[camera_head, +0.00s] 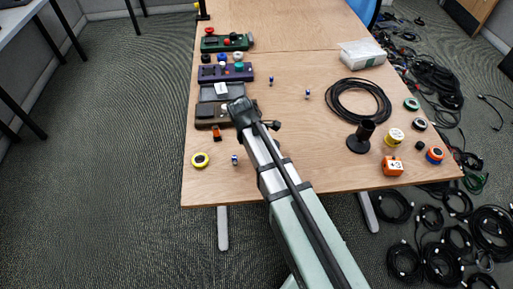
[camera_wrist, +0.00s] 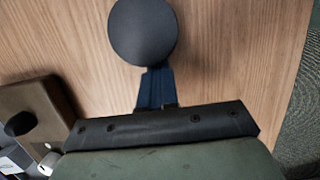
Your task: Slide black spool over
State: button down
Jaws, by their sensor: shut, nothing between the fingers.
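A black spool (camera_head: 361,138) stands on the wooden table, right of centre in the head view, with a wide base and an upright dark barrel. My gripper (camera_head: 239,107) is well to its left, beside the row of boxes, and a wide gap separates them. In the wrist view my gripper's blue fingers (camera_wrist: 155,86) are shut. A dark round disc (camera_wrist: 142,31) shows at their tips; I cannot tell whether it belongs to the gripper or is a separate thing.
A black cable coil (camera_head: 336,103) lies behind the spool. A brown box (camera_wrist: 32,113) is left of my gripper in the wrist view. The table's middle is mostly clear.

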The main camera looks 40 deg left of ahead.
aim_at(305, 150)
jog(key=w+d, duration=1.4)
jog(key=shift+w+d, duration=0.2)
jog(key=shift+s+a, duration=1.35)
jog(key=v, duration=1)
